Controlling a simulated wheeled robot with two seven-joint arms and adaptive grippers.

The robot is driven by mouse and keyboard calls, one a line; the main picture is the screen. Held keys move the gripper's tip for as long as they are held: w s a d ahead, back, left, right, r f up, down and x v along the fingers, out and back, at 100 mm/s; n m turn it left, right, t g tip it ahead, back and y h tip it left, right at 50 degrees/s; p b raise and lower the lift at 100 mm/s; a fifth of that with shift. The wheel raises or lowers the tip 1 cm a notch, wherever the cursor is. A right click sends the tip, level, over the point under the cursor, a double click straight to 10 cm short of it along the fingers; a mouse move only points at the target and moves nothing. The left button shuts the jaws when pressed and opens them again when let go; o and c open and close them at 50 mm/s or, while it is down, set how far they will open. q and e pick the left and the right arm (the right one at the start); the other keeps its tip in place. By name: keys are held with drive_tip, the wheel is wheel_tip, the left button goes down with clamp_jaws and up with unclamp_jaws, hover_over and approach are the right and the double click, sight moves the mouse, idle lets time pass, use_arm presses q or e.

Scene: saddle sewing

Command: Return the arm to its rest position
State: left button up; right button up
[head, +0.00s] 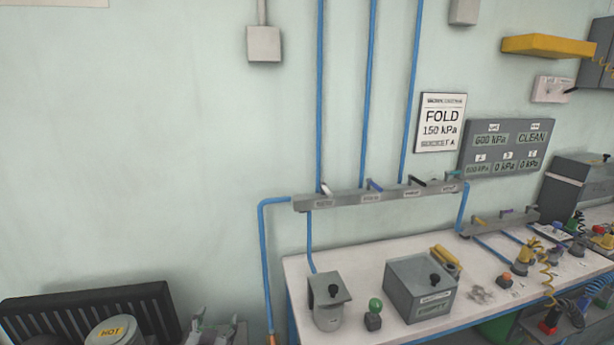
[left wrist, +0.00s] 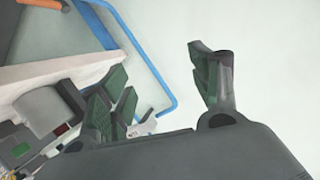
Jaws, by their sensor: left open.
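My left gripper (head: 215,322) shows at the bottom edge of the head view, between the dark ribbed panel and the bench, its fingers pointing up. In the left wrist view its two green-padded fingers (left wrist: 160,92) stand wide apart with nothing between them. The left gripper is open and touches nothing that I can see. Most of my left arm is below the head view. My right arm and gripper are not in view.
A white bench (head: 300,268) at right holds a grey box (head: 420,292), a lidded canister (head: 328,305) and a green-knobbed button (head: 374,314). A blue pipe (head: 264,250) runs down its left side. A pot marked HOT (head: 112,332) stands before a dark ribbed panel (head: 150,296).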

use_arm(q)
drive_tip(key=s+f+g+h, duration=0.1)
drive_tip(key=s+f+g, duration=0.45)
drive_tip(key=s, duration=0.45)
drive_tip(key=s+f+g+h, duration=0.1)
drive_tip(key=s+f+g, duration=0.5)
drive_tip(key=s, duration=0.5)
wheel_tip(320, 180, down, 34)
drive_tip(key=s, duration=0.3)
drive_tip(key=s+a+f+g, duration=0.1)
drive_tip(key=s+a+f, duration=0.2)
drive_tip(key=s+f, duration=1.6)
drive_tip(key=s, duration=0.2)
drive_tip(key=shift+s+a+f, duration=0.2)
drive_tip(key=shift+s, duration=0.1)
drive_tip(key=shift+g, duration=0.25)
